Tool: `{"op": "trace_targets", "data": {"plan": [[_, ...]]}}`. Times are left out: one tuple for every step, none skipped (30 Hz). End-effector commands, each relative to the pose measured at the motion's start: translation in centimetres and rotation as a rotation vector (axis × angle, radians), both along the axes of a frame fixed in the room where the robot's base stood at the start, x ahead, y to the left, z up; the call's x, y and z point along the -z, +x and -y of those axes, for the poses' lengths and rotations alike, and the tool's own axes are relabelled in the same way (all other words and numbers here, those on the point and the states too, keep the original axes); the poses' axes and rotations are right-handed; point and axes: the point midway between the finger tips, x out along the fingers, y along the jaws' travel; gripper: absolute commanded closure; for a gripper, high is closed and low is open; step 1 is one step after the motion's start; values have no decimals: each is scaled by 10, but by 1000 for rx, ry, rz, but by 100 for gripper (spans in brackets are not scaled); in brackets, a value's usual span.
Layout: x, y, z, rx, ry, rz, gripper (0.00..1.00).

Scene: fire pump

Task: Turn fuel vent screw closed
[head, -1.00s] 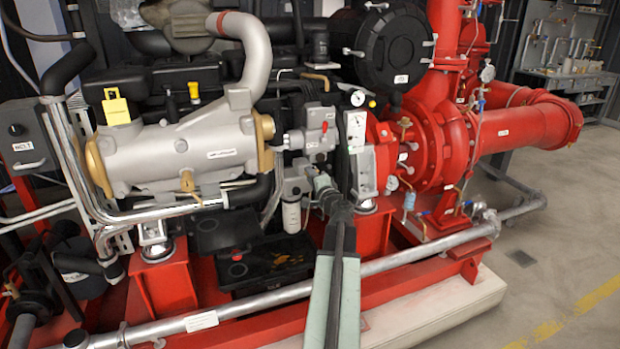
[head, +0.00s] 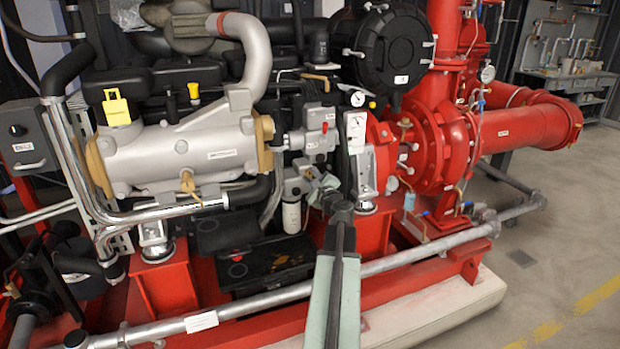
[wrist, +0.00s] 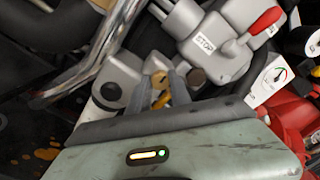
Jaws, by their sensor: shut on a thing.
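The fuel vent screw (wrist: 161,98) is a small brass-yellow piece in the middle of the wrist view, on the grey filter head (wrist: 118,94). My gripper (wrist: 161,93) has its two dark grey fingers on either side of the screw and is shut on it. In the head view my gripper (head: 322,188) reaches the filter head (head: 297,186) above a white filter canister (head: 291,217). The screw itself is hidden there by my gripper.
A grey box with a red lever (head: 320,130) sits just above my gripper. A white gauge plate (head: 355,132) is to the right. A galvanised pipe (head: 400,262) runs low across the front. A black battery (head: 265,268) lies below.

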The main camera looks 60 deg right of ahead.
Motion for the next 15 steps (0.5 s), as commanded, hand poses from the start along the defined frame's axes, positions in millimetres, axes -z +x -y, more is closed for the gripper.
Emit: {"op": "trace_targets", "data": {"plan": [[0,1,0,-2,17,13,100],[0,1,0,-2,27,21,100],[0,1,0,-2,40,30,100],[0,1,0,-2,48,36,100],[0,1,0,-2,55,41,100],[0,1,0,-2,64,48,100],[0,1,0,-3,70,52,100],[0,1,0,-3,74,55,100],[0,1,0,-3,81,59,100],[0,1,0,-3,84,62,100],[0,1,0,-3,86,63,100],[0,1,0,-3,89,66,100],[0,1,0,-3,90,66,100],[0,1,0,-3,92,68,100],[0,1,-1,-3,93,68,100]]}}
